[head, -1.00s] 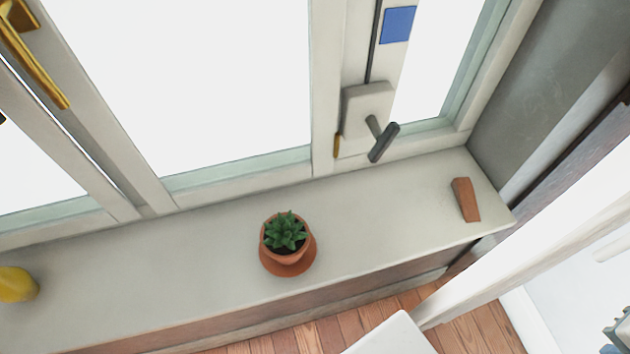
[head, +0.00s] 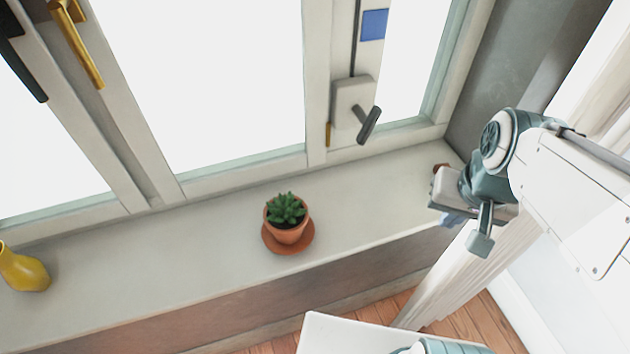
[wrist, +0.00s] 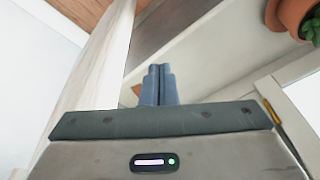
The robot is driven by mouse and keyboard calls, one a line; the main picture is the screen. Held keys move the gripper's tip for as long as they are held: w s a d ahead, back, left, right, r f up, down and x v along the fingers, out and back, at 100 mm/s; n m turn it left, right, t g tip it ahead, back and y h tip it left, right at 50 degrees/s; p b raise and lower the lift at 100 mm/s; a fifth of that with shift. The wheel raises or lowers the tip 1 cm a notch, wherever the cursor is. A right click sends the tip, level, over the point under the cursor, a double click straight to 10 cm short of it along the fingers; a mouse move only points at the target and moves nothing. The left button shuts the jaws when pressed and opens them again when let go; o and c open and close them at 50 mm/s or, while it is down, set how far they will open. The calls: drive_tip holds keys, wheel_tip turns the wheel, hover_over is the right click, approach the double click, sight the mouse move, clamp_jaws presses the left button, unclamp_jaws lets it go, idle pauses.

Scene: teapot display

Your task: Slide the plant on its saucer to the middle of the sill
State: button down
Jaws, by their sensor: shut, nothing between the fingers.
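The green plant (head: 286,208) stands upright in a terracotta pot (head: 287,236) on a terracotta saucer (head: 290,250). The saucer rests on the pale window sill (head: 170,255), nearer its front edge than the window. My gripper (head: 452,218) is at the sill's right end, well to the right of the saucer and apart from it. Its fingers are partly hidden in the head view. In the wrist view the two blue-grey fingers (wrist: 158,72) are together and empty. The pot (wrist: 298,12) and part of the saucer (wrist: 273,16) show at that view's upper right.
A yellow vase (head: 24,270) is on the sill's left. A brown wedge (head: 441,167) lies at the right end, mostly hidden behind my gripper. A dark window handle (head: 369,125) sticks out above the sill. The sill between saucer and gripper is clear.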

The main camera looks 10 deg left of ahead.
drive_tip(key=w+a+f+m+g+y+b, duration=0.6)
drive_tip(key=w+a+f+m+g+y, duration=0.1)
drive_tip(key=w+a+f+m, duration=0.4)
approach(325, 225)
drive_tip(key=b+x, duration=0.1)
drive_tip(key=x, duration=0.4)
drive_tip(key=shift+f, duration=0.1)
drive_tip(key=shift+s+a, duration=0.55)
drive_tip(key=shift+a, duration=0.35)
drive_tip(key=shift+s+a, duration=0.3)
drive_tip(key=shift+a, duration=0.25)
